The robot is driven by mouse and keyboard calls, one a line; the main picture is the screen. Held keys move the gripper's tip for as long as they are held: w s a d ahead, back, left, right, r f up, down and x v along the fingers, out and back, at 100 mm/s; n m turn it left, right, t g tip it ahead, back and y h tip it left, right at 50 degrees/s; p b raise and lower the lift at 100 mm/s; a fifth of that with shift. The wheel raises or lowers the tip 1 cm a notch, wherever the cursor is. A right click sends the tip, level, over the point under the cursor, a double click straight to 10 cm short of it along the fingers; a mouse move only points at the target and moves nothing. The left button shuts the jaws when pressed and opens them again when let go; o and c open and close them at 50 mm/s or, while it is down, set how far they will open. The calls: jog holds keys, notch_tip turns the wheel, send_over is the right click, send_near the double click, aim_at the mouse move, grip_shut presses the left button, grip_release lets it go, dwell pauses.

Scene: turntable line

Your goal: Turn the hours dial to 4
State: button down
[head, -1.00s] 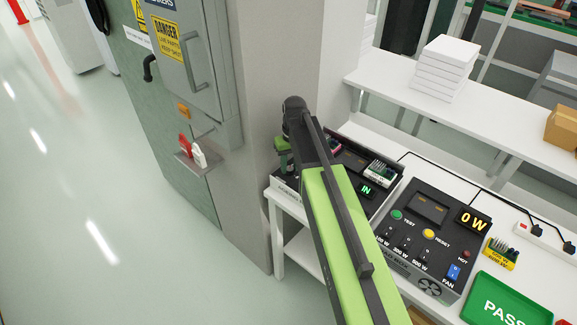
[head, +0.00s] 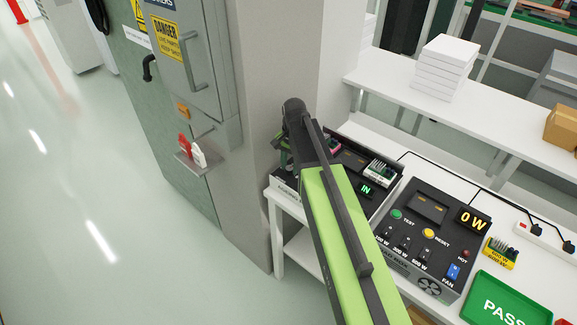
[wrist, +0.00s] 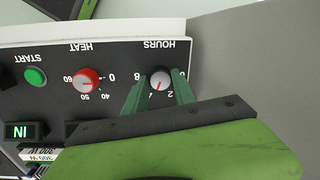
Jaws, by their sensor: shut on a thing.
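In the head view my arm hides the dial, and only a little of my gripper shows left of the arm's end.
The red heat dial (wrist: 86,79) and green START button (wrist: 35,76) are on the same black panel. In the head view, a load box (head: 425,235) showing 0 W and a green PASS tray (head: 505,300) stand to the right. A grey pillar (head: 265,90) is close at left.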

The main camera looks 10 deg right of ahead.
jog(key=shift+s+m, duration=0.15)
jog(key=shift+m, duration=0.55)
jog(key=c, duration=1)
grip_release()
jog(key=shift+c, duration=0.2)
notch_tip(320, 180, up, 17)
jog(key=p, duration=1.7)
jog(key=shift+s+d+r, duration=0.2)
jog(key=shift+s+d, duration=0.1)
jog(key=shift+d, duration=0.05)
jog(key=shift+f, duration=0.1)
